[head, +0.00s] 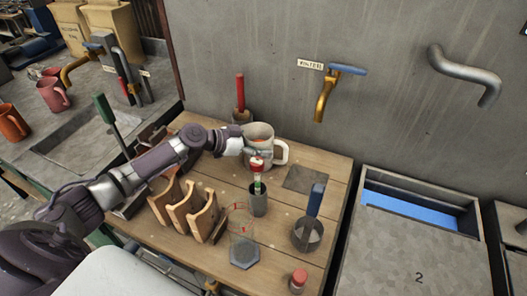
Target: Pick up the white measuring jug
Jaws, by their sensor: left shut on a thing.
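The white measuring jug (259,133) stands upright on the wooden table, near its back edge, with its handle to the right. The arm hides part of the jug's left side. I cannot tell whether the jug's base touches the table. My right gripper is not in view.
A wooden rack (187,212) is left. A brass tap (323,100) is on the wall. A dark square plate (304,179) lies bare at right.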

